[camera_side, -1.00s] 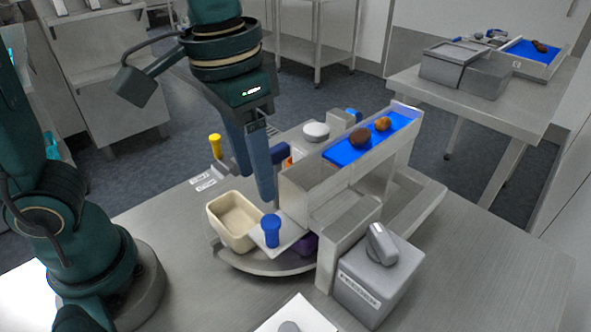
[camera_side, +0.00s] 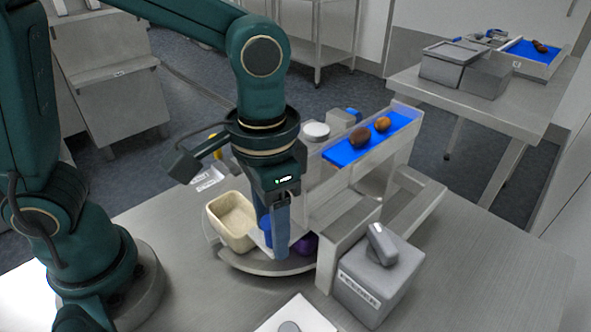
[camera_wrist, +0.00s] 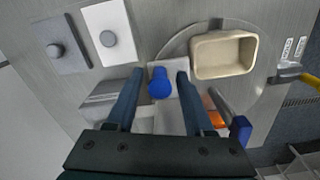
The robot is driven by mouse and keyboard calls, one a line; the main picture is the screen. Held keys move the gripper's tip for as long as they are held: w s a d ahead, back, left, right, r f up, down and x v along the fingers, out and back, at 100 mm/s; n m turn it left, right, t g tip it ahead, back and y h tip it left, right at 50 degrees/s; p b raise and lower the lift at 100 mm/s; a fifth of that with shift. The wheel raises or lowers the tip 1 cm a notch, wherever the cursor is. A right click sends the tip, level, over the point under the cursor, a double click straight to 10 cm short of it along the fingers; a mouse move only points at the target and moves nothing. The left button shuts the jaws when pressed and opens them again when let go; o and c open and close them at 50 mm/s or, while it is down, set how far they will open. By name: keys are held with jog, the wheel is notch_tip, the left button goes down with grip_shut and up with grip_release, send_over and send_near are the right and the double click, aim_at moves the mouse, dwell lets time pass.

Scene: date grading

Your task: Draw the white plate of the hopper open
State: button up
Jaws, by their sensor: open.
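The white plate (camera_side: 258,238) juts from the low front end of the hopper (camera_side: 345,185) and carries an upright blue knob (camera_side: 263,218). In the wrist view the blue knob (camera_wrist: 160,84) stands between the fingers of my gripper (camera_wrist: 160,75), with the white plate (camera_wrist: 167,115) under it. My gripper (camera_side: 272,238) points down and is open, one finger on each side of the knob. Gaps show between knob and fingers in the wrist view. In the side view my near finger hides part of the knob and plate.
A cream bin (camera_side: 231,222) sits on the round turntable, left of the plate. A purple thing (camera_side: 306,244) lies under the hopper end. Two brown dates (camera_side: 359,137) (camera_side: 382,124) lie on the blue hopper floor. A grey box (camera_side: 374,280) stands at right.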

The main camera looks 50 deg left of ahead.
jog(key=shift+c, duration=0.3)
grip_shut()
dwell(1.1)
